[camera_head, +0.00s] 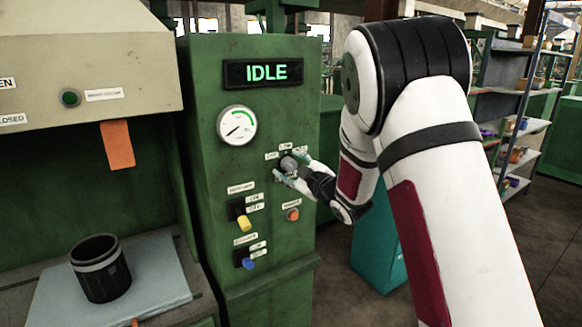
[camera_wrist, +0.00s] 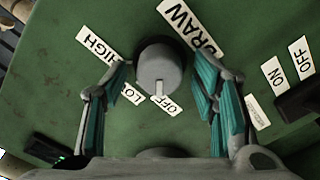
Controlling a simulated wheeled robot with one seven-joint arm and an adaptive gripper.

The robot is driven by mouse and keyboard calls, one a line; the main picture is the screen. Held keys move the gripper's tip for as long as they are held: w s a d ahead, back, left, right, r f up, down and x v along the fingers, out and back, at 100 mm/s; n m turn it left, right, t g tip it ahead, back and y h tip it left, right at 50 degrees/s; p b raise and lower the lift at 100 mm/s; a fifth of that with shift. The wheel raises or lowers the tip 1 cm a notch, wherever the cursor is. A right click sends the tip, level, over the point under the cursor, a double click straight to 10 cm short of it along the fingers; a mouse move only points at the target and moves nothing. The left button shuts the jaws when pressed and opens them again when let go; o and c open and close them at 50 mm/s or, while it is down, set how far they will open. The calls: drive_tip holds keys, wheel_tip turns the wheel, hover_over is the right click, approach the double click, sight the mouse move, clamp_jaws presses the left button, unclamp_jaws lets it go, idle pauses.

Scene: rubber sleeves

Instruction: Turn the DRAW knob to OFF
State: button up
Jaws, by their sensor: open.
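The DRAW knob (camera_wrist: 159,62) is a grey round knob on the green panel, in the upper middle of the wrist view. Its white pointer mark faces down in that view, close to the OFF label (camera_wrist: 168,105) and beside the partly covered LOW label (camera_wrist: 131,93). The HIGH label (camera_wrist: 98,47) is at upper left, and the DRAW label (camera_wrist: 191,27) at upper right. My gripper (camera_wrist: 161,68) is open, with one teal finger on each side of the knob, apparently apart from it. In the head view the knob (camera_head: 288,163) is partly hidden by my gripper (camera_head: 289,173).
The green cabinet (camera_head: 205,110) has an IDLE display (camera_head: 263,72), a gauge (camera_head: 237,125), a yellow knob (camera_head: 244,222), a blue knob (camera_head: 248,263) and an orange button (camera_head: 293,214) near my gripper. A black sleeve (camera_head: 100,267) stands on a plate at left.

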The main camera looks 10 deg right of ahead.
drive_tip(key=v, duration=1.2)
drive_tip(key=s+d+r+m+g+h, duration=0.35)
drive_tip(key=s+r+m+h, duration=0.25)
drive_tip(key=s+m, duration=0.25)
drive_tip(key=s+a+f+m+g, duration=0.1)
drive_tip(key=s+a+m+g, duration=0.1)
drive_tip(key=s, duration=1)
drive_tip(key=s+a+m+g, duration=0.2)
drive_tip(key=s+a+g, duration=0.2)
drive_tip(key=s, duration=0.9)
drive_tip(key=shift+s+a+f+g, duration=0.3)
drive_tip(key=shift+a+f+g, duration=0.05)
drive_tip(key=shift+g, duration=0.7)
